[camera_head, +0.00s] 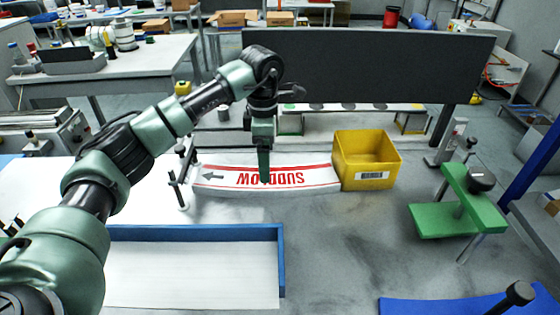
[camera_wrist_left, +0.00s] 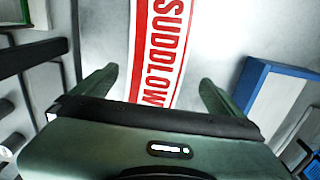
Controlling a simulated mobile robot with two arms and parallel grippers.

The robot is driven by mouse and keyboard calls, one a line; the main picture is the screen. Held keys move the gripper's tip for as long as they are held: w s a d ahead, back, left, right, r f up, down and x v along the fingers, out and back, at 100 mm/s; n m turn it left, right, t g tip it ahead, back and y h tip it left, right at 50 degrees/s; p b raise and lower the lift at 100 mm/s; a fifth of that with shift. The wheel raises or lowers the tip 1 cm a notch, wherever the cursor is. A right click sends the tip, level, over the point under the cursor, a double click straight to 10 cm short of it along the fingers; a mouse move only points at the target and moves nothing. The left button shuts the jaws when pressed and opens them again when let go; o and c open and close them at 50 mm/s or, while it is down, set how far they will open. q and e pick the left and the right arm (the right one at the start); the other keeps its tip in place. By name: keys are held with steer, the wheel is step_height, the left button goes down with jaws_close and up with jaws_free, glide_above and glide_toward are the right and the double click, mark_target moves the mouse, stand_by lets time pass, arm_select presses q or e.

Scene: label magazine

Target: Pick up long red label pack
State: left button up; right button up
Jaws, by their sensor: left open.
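The long red label pack (camera_head: 298,179) is a long, slightly curved white strip with red edges, red "SUDDLOW" lettering and a grey arrow at its left end. It lies flat on the grey table left of the yellow bin. My left gripper (camera_head: 264,172) points down over the middle of the pack and hides a small part of it. In the left wrist view the pack (camera_wrist_left: 157,45) runs lengthwise between the two spread fingers of my left gripper (camera_wrist_left: 157,88), with space on both sides. The fingers are open and hold nothing. My right gripper is not in view.
A yellow bin (camera_head: 367,177) stands against the pack's right end. A black-knobbed post rack (camera_head: 181,180) stands at its left end. A blue-edged white tray (camera_head: 281,262) lies in front. A green fixture (camera_head: 455,218) stands right. Table between tray and fixture is clear.

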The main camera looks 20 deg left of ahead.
arm_select(q)
steer(key=shift+w+f, duration=0.2)
steer(key=shift+w, duration=0.05)
steer(key=shift+f, duration=0.35)
steer(key=shift+s+f+p, duration=0.25)
steer(key=shift+f+p, duration=0.2)
steer(key=shift+f, duration=0.35)
steer(key=f, duration=0.1)
steer(key=f+p, duration=0.1)
steer(key=f, duration=0.2)
steer(key=shift+w+a+f+p, duration=0.1)
steer(key=shift+w+f+p, duration=0.15)
steer(key=shift+p, duration=0.05)
steer(key=shift+f, duration=0.2)
steer(key=shift+r, duration=0.1)
steer(key=c, duration=1.9)
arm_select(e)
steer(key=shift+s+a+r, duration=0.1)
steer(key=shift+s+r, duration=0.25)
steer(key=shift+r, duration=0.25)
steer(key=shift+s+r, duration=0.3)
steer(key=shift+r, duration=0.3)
